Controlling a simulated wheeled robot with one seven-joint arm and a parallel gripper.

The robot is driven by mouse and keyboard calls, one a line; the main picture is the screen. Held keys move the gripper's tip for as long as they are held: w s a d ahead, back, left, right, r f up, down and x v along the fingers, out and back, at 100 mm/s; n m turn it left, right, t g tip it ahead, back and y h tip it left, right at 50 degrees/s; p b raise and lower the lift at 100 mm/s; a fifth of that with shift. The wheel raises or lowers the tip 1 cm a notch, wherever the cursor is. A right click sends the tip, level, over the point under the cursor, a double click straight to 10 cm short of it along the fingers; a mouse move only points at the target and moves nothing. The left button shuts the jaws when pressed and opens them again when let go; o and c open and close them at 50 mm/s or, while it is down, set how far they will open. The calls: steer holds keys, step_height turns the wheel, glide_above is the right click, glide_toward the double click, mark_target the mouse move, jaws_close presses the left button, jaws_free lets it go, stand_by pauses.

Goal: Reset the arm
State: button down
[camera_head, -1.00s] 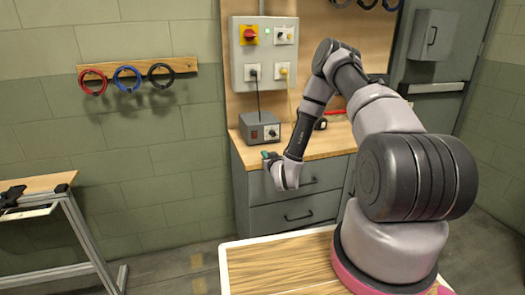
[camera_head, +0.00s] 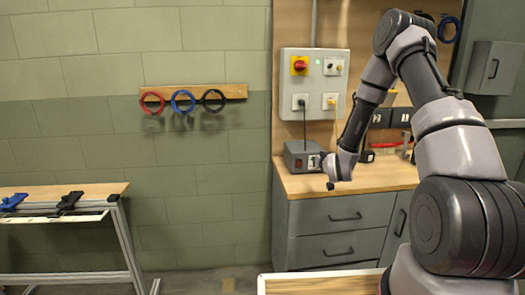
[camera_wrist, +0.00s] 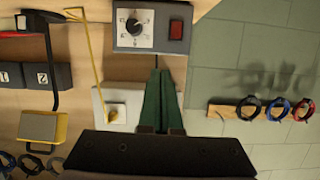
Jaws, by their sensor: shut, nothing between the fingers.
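My arm rises at the right of the head view, bends at the top and hangs down in front of the wooden workbench (camera_head: 370,180). My gripper (camera_head: 329,184) is at its lower end, small in that view, and appears in front of the bench's front edge. In the wrist view my gripper (camera_wrist: 158,72) shows two green fingers lying together, with nothing between them. The fingers point toward the grey box with a dial (camera_wrist: 152,25), apart from it as far as I can tell.
The grey box (camera_head: 299,157) stands on the bench below a wall panel (camera_head: 314,66) with plugged cables. Red, blue and black cable rings hang on a wooden rail (camera_head: 235,91). A side table (camera_head: 96,190) with clamps is at the left. Floor between it and the bench looks clear.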

steer(key=s+d+r+m+g, duration=0.1)
steer(key=s+r, duration=0.3)
steer(key=r, duration=0.4)
steer(key=s+d+r+g+h, duration=0.15)
steer(key=s+r, duration=0.25)
steer(key=r, duration=0.4)
steer(key=s+r+m+g+y, duration=0.1)
steer(key=s+r+g, duration=0.1)
steer(key=s+r, duration=0.45)
steer(key=s+r+m+g, duration=0.1)
steer(key=s+r, duration=0.2)
steer(key=s, duration=0.5)
steer(key=s+a+r+m+g+y, duration=0.1)
steer(key=s+r, duration=0.2)
steer(key=s, duration=0.5)
steer(key=s+r+g, duration=0.1)
steer(key=s+r, duration=0.2)
steer(key=s, duration=0.6)
steer(key=shift+a+r+m, duration=0.25)
steer(key=shift+r+m, duration=0.1)
steer(key=shift+m, duration=0.05)
